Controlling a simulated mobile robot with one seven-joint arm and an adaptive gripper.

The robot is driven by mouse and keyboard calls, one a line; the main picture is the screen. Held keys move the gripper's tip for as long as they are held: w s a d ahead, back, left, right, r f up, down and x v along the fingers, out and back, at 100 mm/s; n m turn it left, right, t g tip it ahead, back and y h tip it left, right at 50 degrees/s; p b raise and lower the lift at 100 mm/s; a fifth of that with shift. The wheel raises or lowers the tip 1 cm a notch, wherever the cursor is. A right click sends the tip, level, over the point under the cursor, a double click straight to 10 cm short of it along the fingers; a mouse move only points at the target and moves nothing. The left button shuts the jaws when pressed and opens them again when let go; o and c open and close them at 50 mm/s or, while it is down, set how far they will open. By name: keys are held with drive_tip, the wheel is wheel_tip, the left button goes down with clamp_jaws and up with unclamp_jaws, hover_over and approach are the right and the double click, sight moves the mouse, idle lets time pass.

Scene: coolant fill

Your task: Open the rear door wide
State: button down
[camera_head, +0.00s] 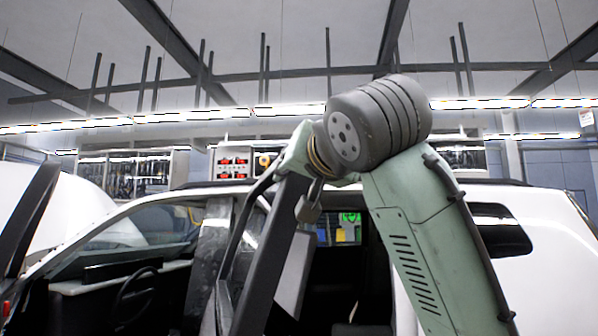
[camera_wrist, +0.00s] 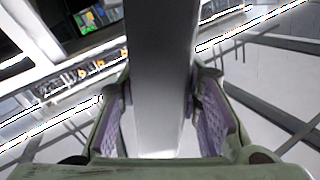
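The white car's rear door shows in the head view as a dark upright window frame (camera_head: 271,255) with a grey panel (camera_head: 294,268), swung out from the body and seen nearly edge-on. The dark rear doorway (camera_head: 340,268) shows behind it. My gripper is mostly hidden behind my arm and the frame in the head view. In the wrist view my gripper (camera_wrist: 160,95) has its purple-padded fingers spread on either side of a wide grey bar, which seems to be the door frame (camera_wrist: 158,60). I cannot tell whether the pads press on it.
The open front door's dark frame (camera_head: 28,215) stands at the far left, with a steering wheel (camera_head: 136,296) inside the car. The car roof (camera_head: 350,184) runs behind my arm. Shelves and wall equipment (camera_head: 135,170) stand at the back.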

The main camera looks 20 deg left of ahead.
drive_tip(key=c, duration=1.2)
unclamp_jaws()
drive_tip(key=shift+o, duration=0.2)
drive_tip(key=v, duration=1.2)
